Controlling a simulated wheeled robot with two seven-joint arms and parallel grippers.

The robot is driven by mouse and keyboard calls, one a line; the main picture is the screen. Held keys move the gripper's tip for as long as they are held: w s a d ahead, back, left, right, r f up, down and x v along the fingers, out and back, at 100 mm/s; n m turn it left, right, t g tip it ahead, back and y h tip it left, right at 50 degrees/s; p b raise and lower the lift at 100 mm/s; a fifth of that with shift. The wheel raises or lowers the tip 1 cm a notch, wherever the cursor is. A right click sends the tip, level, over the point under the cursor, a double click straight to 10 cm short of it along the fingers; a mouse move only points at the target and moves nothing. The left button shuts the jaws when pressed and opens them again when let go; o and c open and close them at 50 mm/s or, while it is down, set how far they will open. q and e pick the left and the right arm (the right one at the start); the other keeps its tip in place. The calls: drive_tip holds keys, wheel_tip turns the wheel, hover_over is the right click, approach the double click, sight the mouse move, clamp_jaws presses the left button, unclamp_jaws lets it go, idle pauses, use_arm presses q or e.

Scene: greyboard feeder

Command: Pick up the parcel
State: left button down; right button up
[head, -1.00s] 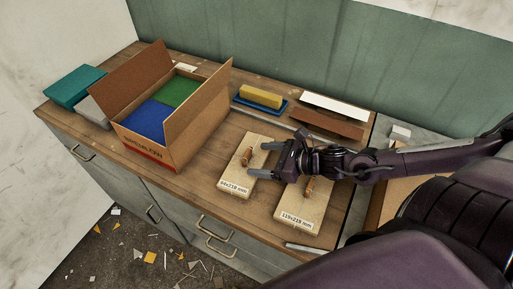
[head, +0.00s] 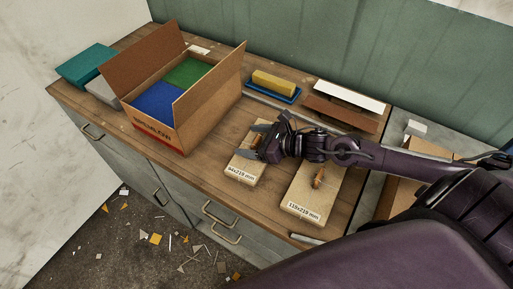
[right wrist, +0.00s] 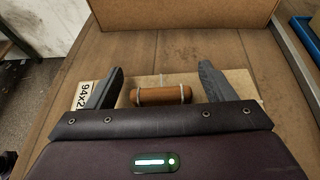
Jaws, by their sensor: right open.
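No thing is marked as a parcel; an open cardboard box (head: 168,137) with blue and green stacks inside stands at the left of the worktop. A pale board (head: 245,172) with a size label lies right of the box. My right gripper (head: 257,141) is open above this board, its fingers pointing left toward the box. In the right wrist view the board's brown wooden handle (right wrist: 160,95) lies crosswise between the open fingers (right wrist: 162,72), apparently not gripped. In the head view the gripper mostly hides that handle. My left gripper is not in view.
A second board (head: 311,205) labelled 119x219 mm, with a handle (head: 318,178), lies under my right forearm's near side. A yellow block (head: 273,83) sits on a blue tray at the back. A teal block (head: 86,66) is far left. The worktop between box and boards is clear.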

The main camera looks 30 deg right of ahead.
drive_tip(key=shift+w+a+f, duration=0.1)
drive_tip(key=shift+w, duration=0.05)
drive_tip(key=c, duration=1.4)
drive_tip(key=shift+r, duration=0.2)
wheel_tip(320, 180, up, 20)
drive_tip(key=p, duration=0.3)
drive_tip(key=shift+w+f, duration=0.1)
